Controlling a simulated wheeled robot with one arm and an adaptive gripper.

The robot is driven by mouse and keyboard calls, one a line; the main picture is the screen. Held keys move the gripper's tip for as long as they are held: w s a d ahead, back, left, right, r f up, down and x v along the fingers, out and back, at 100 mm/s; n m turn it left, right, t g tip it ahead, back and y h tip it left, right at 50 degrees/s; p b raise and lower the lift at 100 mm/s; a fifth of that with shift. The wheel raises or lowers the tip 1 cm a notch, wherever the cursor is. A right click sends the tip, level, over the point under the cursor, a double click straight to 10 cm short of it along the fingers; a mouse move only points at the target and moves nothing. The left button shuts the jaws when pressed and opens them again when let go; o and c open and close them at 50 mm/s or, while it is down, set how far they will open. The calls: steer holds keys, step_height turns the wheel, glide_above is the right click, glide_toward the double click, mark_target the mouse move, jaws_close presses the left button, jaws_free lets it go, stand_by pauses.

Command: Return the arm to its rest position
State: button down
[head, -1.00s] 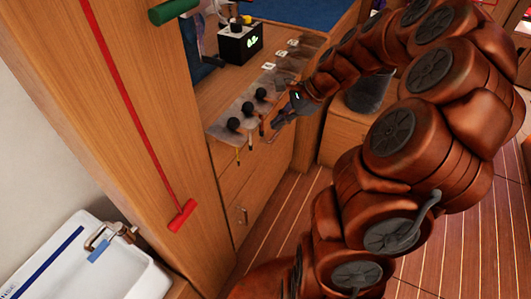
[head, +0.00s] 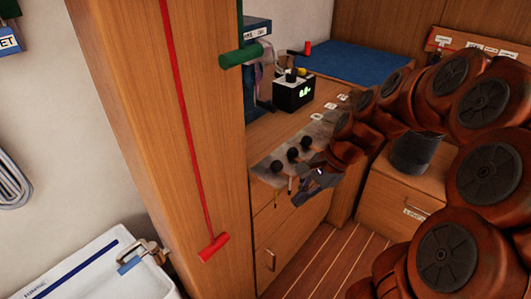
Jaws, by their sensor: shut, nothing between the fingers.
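My arm, with rust-brown covers, fills the right side of the head view and arches toward the counter. My gripper (head: 309,190) is at the arm's far end, in front of the counter's front edge, close to a panel with black knobs. It is small and dark in this view. Its fingers look shut and I see nothing held in them. I cannot tell whether it touches the panel or the drawer front.
The grey panel (head: 267,168) carries several black knobs. A wooden pillar (head: 140,110) with a red T-handled line (head: 213,247) is left. A white sink (head: 95,272) is lower left. A dark bucket (head: 414,153) stands right.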

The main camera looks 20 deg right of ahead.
steer(key=s+a+n+g+h, duration=0.2)
steer(key=s+a+n+h, duration=0.15)
steer(key=s+n, duration=0.55)
steer(key=s+a+n+g+h, duration=0.2)
steer(key=s+a+n, duration=0.25)
steer(key=s, duration=0.75)
step_height(320, 180, up, 19)
steer(key=n+p, duration=0.1)
steer(key=p, duration=1.7)
steer(key=shift+s+d+r+t, duration=0.2)
steer(key=shift+s+d+t, duration=0.1)
steer(key=shift+d, duration=0.15)
steer(key=shift+d, duration=0.1)
